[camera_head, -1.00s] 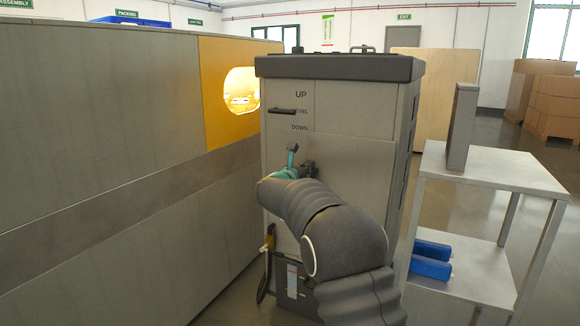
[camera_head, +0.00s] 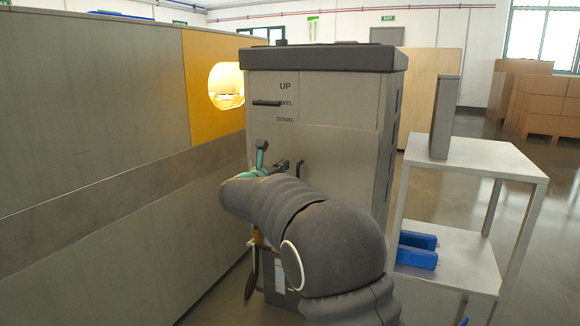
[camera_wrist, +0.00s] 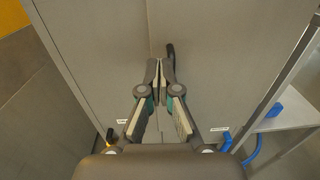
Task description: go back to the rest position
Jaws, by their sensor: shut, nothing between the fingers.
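My gripper (camera_wrist: 158,72) is shut and empty in the wrist view, its fingertips together before the grey front of a tall cabinet (camera_wrist: 210,45). A dark handle shows just beyond the fingertips; I cannot tell whether they touch it. In the head view my gripper (camera_head: 284,166) is small and partly hidden behind my arm. The cabinet (camera_head: 335,105) stands behind it, with a dark lever (camera_head: 266,103) beside the labels UP, LEVEL and DOWN.
A long grey wall panel (camera_head: 90,100) with a yellow section (camera_head: 205,115) and a lit round opening runs along the left. A metal table (camera_head: 480,155) with an upright grey panel (camera_head: 443,118) and blue items (camera_head: 416,250) below stands at the right. Cardboard boxes (camera_head: 545,100) lie beyond.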

